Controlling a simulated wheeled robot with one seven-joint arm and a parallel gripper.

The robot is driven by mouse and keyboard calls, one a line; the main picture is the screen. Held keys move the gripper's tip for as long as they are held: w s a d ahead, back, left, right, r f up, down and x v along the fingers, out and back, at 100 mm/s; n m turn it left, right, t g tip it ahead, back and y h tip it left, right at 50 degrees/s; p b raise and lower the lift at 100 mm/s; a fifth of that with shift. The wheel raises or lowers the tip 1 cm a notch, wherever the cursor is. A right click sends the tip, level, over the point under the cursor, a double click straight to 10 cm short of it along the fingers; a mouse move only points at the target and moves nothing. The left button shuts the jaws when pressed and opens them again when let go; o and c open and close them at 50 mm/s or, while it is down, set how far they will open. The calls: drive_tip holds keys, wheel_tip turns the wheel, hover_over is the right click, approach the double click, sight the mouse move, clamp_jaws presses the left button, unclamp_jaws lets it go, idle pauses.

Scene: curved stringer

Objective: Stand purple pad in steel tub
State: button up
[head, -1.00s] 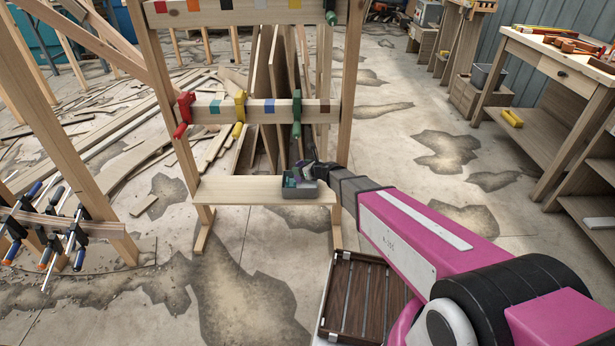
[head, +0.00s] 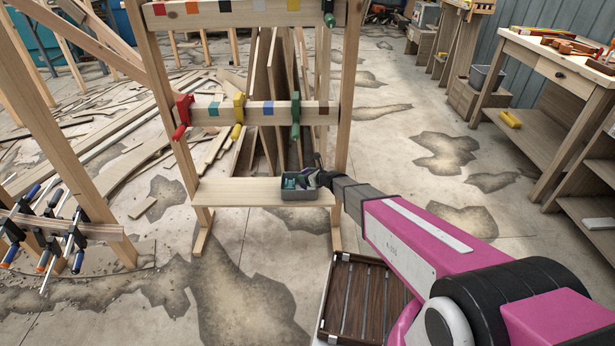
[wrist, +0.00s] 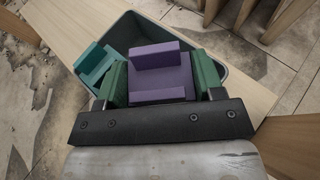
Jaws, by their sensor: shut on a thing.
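The purple pad (wrist: 160,75) is a block with raised ridges, gripped between the two green fingers of my gripper (wrist: 162,82) in the wrist view. The steel tub (wrist: 142,28) is a grey open box beneath it; the pad is over the tub's opening, and its lower end is hidden, so I cannot tell whether it touches the floor. A teal pad (wrist: 95,64) is in the tub at the left. In the head view the tub (head: 300,194) sits at the right end of a low shelf, with my gripper (head: 316,179) at its right side.
The wooden shelf (head: 240,192) is bare left of the tub. A rack rail (head: 220,113) with red, yellow and green clamps stands above it. Boards (head: 265,90) lean behind. A dark slatted case (head: 362,300) lies below my arm. A workbench (head: 550,60) stands at right.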

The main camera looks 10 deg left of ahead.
drive_tip(key=shift+f, duration=0.5)
drive_tip(key=shift+f, duration=0.15)
drive_tip(key=o, duration=0.9)
drive_tip(key=shift+f, duration=0.15)
